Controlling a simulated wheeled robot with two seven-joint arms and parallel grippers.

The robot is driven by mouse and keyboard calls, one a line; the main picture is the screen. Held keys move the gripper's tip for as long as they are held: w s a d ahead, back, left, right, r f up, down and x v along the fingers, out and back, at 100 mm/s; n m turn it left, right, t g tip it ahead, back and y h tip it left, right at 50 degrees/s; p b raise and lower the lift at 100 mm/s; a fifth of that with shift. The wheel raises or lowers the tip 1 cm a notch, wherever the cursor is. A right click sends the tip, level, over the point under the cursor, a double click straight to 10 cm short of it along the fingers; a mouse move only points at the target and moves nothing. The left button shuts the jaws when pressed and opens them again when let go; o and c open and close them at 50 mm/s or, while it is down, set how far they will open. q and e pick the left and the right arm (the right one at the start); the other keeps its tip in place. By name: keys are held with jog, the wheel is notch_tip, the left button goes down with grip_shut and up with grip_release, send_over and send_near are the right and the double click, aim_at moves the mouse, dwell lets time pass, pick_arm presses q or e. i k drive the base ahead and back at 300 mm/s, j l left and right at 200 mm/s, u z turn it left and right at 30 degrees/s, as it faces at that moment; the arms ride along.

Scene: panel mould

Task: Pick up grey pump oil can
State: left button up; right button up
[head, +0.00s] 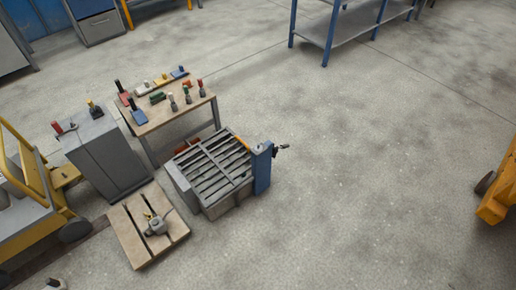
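Several small bottle- or can-like items stand on the wooden-topped table (160,114). Near its front right are small grey can-like items: one at the left (173,103), one in the middle (187,96) and one with a red top at the right (201,89). They are too small for me to tell which is the grey pump oil can. A grey device with a yellow part (156,224) sits on the wooden pallet (127,236). Neither of my grippers shows in the head view.
A grey cabinet (106,156) with small items on top stands left of the table. A slatted grey mould (211,168) with a blue post (262,168) stands in front. A yellow cart (28,215) is at the left.

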aim_at(157, 225)
jog(key=u, duration=1.35)
